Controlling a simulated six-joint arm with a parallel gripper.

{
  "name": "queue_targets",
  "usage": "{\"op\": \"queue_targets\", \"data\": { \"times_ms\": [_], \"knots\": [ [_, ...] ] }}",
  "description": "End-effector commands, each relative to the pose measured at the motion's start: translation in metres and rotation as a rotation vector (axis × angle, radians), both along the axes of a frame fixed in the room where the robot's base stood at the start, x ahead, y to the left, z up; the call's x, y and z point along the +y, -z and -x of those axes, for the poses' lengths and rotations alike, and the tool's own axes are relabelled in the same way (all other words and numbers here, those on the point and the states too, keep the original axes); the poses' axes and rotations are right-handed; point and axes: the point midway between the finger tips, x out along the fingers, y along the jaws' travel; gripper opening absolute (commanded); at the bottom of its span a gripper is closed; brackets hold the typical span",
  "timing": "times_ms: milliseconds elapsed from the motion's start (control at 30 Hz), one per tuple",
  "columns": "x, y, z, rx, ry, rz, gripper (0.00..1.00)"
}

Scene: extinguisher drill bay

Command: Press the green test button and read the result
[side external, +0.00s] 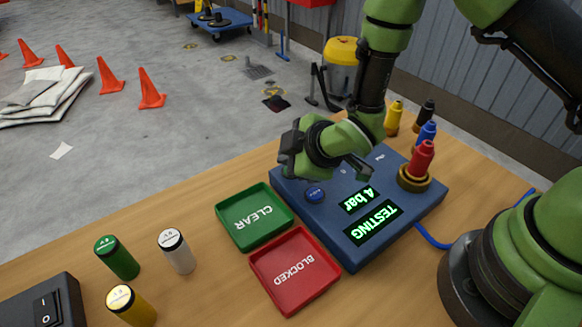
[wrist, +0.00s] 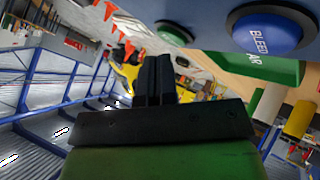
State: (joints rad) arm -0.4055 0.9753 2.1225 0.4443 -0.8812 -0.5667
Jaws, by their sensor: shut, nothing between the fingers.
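The blue test unit (side external: 425,205) stands on the wooden table. My gripper (side external: 289,165) is shut and empty over the unit's far left edge. I cannot tell whether it touches the button.
A green CLEAR tray (side external: 232,232) and a red BLOCKED tray (side external: 290,289) lie left of the unit. Loose green (side external: 118,258), white (side external: 177,251) and yellow (side external: 131,305) cylinders stand nearer the switch box (side external: 38,303). More coloured cylinders stand behind the unit.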

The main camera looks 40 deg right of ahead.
Motion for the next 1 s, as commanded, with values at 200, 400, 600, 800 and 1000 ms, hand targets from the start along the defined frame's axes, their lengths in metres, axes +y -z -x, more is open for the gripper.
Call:
{"op": "queue_targets", "data": {
  "times_ms": [200, 400, 600, 800, 1000],
  "knots": [
    [0.0, -0.006, 0.0, 0.0, -0.001, 0.001, 0.0],
    [0.0, -0.006, 0.0, -0.001, -0.001, -0.001, 0.0],
    [0.0, -0.022, -0.001, -0.005, -0.001, -0.001, 0.0],
    [0.0, -0.042, -0.001, -0.004, 0.0, -0.001, 0.0],
    [0.0, -0.055, 0.0, -0.002, -0.001, -0.001, 0.0]
  ]
}}
